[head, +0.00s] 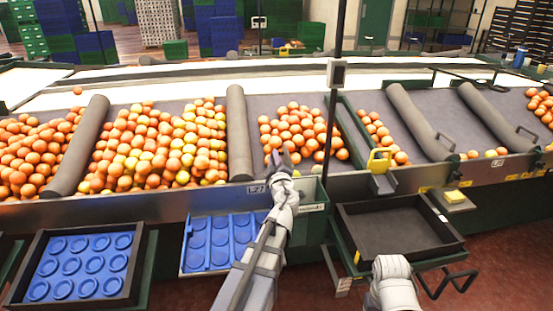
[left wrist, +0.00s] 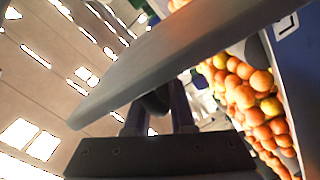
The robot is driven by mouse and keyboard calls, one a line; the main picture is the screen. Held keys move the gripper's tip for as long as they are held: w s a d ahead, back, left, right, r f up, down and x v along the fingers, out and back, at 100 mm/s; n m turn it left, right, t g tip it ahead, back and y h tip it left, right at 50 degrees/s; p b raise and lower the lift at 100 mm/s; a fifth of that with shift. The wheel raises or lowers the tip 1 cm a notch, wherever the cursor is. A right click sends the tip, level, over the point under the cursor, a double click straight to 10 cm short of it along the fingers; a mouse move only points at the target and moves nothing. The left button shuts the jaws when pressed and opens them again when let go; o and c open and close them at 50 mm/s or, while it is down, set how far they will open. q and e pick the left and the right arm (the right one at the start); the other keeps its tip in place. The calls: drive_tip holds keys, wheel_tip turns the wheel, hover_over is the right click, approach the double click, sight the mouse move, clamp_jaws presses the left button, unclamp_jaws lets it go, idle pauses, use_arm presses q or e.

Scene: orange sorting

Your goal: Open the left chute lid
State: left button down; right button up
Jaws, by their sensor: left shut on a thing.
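My left gripper (head: 279,160) reaches to the front edge of the sorting table, in front of a bay of oranges (head: 300,130). In the left wrist view its two dark fingers (left wrist: 157,118) are shut on a dark round handle (left wrist: 154,101). The handle joins a long grey panel, which looks like the left chute lid (left wrist: 190,48) and slants across that view. In the head view the gripper mostly hides this panel, so how far it is open cannot be told. A white part of my right arm shows at the bottom, but its gripper is not visible.
A blue tray with round cups (head: 82,265) stands at front left, and another blue tray (head: 213,232) lies just left of my left arm. A black tray (head: 398,232) is at right. Grey padded dividers (head: 240,130) separate the orange bays. A thin dark post rises beside the gripper.

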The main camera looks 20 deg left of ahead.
use_arm(q)
drive_tip(key=shift+d+f, duration=0.15)
drive_tip(key=shift+d, duration=0.1)
drive_tip(key=c, duration=1)
unclamp_jaws()
drive_tip(key=shift+w+f, duration=0.1)
drive_tip(key=shift+w, duration=0.05)
drive_tip(key=shift+o, duration=0.8)
drive_tip(key=shift+a, duration=0.1)
drive_tip(key=v, duration=0.8)
